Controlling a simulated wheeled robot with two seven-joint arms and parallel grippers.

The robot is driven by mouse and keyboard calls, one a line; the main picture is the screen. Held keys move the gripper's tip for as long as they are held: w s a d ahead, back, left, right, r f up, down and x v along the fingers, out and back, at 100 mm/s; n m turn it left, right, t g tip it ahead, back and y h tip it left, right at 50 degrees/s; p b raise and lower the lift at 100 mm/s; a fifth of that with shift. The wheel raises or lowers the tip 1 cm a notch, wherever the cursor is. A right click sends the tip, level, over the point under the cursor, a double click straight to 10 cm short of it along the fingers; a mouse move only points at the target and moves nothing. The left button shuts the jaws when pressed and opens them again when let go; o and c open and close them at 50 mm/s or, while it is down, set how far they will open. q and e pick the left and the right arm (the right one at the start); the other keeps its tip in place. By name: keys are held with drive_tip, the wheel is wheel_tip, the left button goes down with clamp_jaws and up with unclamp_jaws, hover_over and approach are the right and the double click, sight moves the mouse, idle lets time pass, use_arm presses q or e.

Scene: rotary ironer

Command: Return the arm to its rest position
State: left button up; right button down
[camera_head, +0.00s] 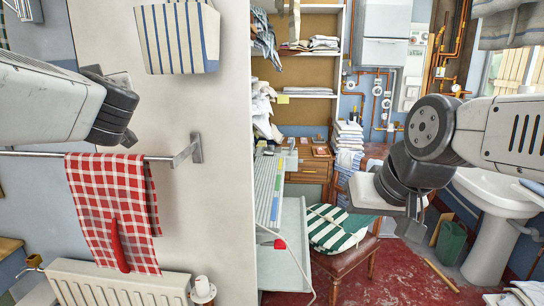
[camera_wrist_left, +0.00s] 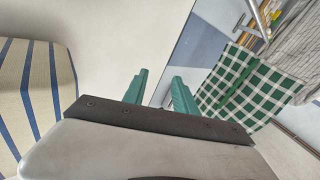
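My left arm (camera_head: 50,105) comes in from the left, raised in front of the white wall panel, its dark wrist joint bent. Its gripper is mostly hidden behind the wrist in the head view. In the left wrist view my left gripper (camera_wrist_left: 161,88) shows two green fingers standing apart with nothing between them. My right arm (camera_head: 500,132) comes in from the right, bent at its dark joints. My right gripper (camera_head: 385,198) points down and left, above the area of the wooden chair. Its fingers are not clear enough to tell their opening, and I see no item in it.
A red checked cloth (camera_head: 105,200) hangs on a metal rail (camera_head: 185,152) below my left arm, above a radiator (camera_head: 120,285). A striped bag (camera_head: 178,38) hangs above. A wooden chair (camera_head: 345,262) with a striped cloth and a white basin (camera_head: 495,195) stand near my right arm.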

use_arm(q)
drive_tip(key=w+d+f+m+h, duration=0.1)
drive_tip(key=d+f+m+h, duration=0.3)
drive_tip(key=d+h, duration=0.3)
drive_tip(key=w+d+f+m+h, duration=0.1)
drive_tip(key=d+f+m+h, duration=0.25)
drive_tip(key=d, duration=0.65)
drive_tip(key=s+d+f+m+g+h, duration=0.1)
drive_tip(key=s+d+f+g, duration=0.1)
drive_tip(key=s+f+g, duration=0.2)
drive_tip(key=s+d+f+m+g+h, duration=0.1)
drive_tip(key=s+d+f+g, duration=0.2)
drive_tip(key=s+f, duration=0.6)
wheel_tip(320, 180, down, 3)
drive_tip(key=shift+s+f+g+h, duration=0.1)
drive_tip(key=shift+s+g+h, duration=0.2)
drive_tip(key=shift+g, duration=0.7)
drive_tip(key=shift+d, duration=0.1)
